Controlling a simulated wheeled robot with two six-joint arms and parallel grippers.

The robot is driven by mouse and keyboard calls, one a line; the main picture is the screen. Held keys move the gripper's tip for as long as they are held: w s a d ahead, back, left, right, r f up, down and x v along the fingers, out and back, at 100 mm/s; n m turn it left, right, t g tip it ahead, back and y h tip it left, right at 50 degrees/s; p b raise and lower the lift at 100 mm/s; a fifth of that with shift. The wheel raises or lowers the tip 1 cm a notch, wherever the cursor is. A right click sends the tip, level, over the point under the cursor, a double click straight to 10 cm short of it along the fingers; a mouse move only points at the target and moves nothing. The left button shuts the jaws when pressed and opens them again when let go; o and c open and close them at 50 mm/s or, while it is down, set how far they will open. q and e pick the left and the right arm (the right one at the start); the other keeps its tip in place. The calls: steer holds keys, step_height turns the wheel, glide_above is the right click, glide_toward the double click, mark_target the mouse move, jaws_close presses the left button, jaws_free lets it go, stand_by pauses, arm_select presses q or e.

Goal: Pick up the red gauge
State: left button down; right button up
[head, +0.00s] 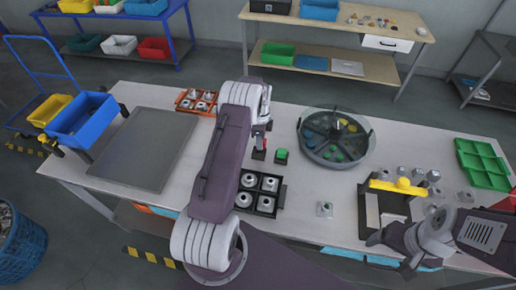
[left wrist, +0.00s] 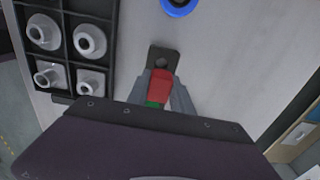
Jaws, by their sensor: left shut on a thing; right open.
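The red gauge (head: 262,144) is at the middle of the table, partly hidden by my left arm. In the left wrist view the red gauge (left wrist: 160,86) sits between the two grey fingers of my left gripper (left wrist: 161,80), which is shut on it. A dark plate with a hole (left wrist: 163,57) lies just beyond the gauge, and a bit of green (left wrist: 153,104) shows at its near end. I cannot tell whether the gauge is clear of the table. My right gripper (head: 376,238) is at the front right, open and apart from the gauge.
A green block (head: 281,156) is right of the gauge. A black tray of metal parts (head: 279,203) stands in front, an orange tray (head: 183,107) behind left. A round divided tank (head: 368,146) is at right. A yellow-topped fixture (head: 398,187) is near my right gripper.

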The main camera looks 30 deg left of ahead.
arm_select(q)
steer(key=d+r+b, duration=0.3)
steer(key=d+r, duration=0.3)
steer(key=d, duration=0.4)
steer(key=shift+w+d, duration=0.3)
steer(key=shift+r, duration=0.1)
